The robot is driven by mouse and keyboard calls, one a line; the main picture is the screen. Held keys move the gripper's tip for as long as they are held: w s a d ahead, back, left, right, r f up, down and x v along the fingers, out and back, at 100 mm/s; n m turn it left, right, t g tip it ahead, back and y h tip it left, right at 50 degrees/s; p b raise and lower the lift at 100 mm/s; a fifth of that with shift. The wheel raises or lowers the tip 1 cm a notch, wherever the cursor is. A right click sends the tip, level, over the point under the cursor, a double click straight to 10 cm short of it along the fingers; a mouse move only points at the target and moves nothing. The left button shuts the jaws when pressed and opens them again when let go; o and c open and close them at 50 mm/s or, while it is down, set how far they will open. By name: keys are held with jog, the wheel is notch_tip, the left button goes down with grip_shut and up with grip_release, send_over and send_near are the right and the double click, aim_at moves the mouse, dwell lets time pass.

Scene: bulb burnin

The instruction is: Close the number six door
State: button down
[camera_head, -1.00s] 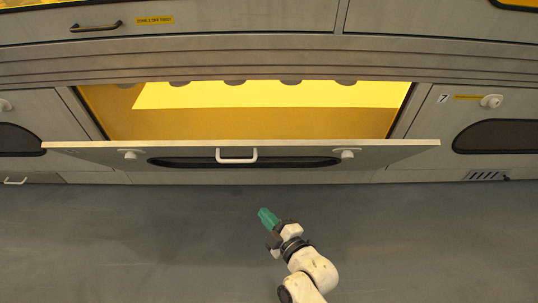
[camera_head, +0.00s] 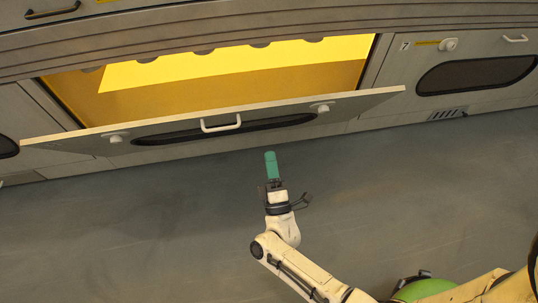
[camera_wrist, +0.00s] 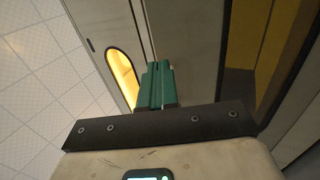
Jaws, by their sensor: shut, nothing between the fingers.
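The open door (camera_head: 262,118) is a long grey panel with a dark slot window, a white handle (camera_head: 221,123) and two white knobs. It is swung outward, with its long pale edge standing clear of the yellow-lit opening (camera_head: 230,80) behind it. No number shows on it; the compartment to its right carries a 7 (camera_head: 404,46). My gripper (camera_head: 271,160), with green fingers, is shut and empty. In the head view it appears just below the door's handle, apart from the handle; exact depth is unclear. The shut green fingers also show in the wrist view (camera_wrist: 157,88).
The closed door numbered 7 (camera_head: 475,75) stands right of the opening, with a vent (camera_head: 447,114) below. A drawer-like panel with a dark handle (camera_head: 52,10) is above. The grey floor (camera_head: 140,220) before the cabinets is clear. The wrist view shows a lit oval window (camera_wrist: 122,75).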

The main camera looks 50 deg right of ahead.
aim_at(262, 109)
jog(key=b+x, duration=0.2)
jog(key=x, duration=0.9)
jog(key=shift+w+d+r, duration=0.1)
jog(key=shift+r, duration=0.1)
